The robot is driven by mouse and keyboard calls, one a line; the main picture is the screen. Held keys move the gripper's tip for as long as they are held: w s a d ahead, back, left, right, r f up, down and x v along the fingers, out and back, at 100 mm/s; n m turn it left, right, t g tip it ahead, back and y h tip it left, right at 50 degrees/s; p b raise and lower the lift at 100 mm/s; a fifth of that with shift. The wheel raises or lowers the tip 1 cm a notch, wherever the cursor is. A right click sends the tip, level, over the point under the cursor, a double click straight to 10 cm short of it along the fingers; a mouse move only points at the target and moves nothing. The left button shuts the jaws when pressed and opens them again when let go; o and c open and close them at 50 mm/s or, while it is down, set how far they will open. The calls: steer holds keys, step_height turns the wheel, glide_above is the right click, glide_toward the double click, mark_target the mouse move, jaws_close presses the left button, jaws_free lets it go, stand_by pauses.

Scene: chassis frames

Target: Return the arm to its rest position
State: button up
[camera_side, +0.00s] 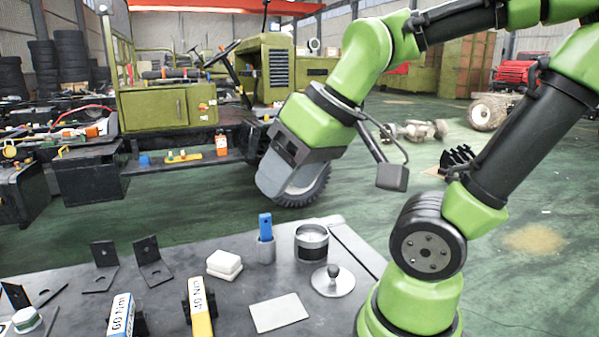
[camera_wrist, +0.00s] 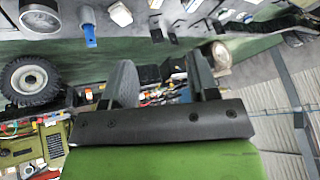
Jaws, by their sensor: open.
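My green arm reaches in from the right in the side view. My gripper (camera_side: 280,182) hangs in the air past the far edge of the grey work table (camera_side: 228,268), tilted down to the left. In the wrist view my gripper (camera_wrist: 162,82) shows two separate fingers with a gap and nothing held between them. Floor and chassis parts show behind them, and no object touches the fingers.
A green vehicle chassis (camera_side: 155,108) stands behind.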

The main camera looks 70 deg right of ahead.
steer(key=s+a, duration=0.1)
steer(key=s+a+r+m+y, duration=0.1)
steer(key=shift+s+a+r+t, duration=0.1)
steer(key=shift+s+a+t, duration=0.05)
steer(key=shift+a+t, duration=0.2)
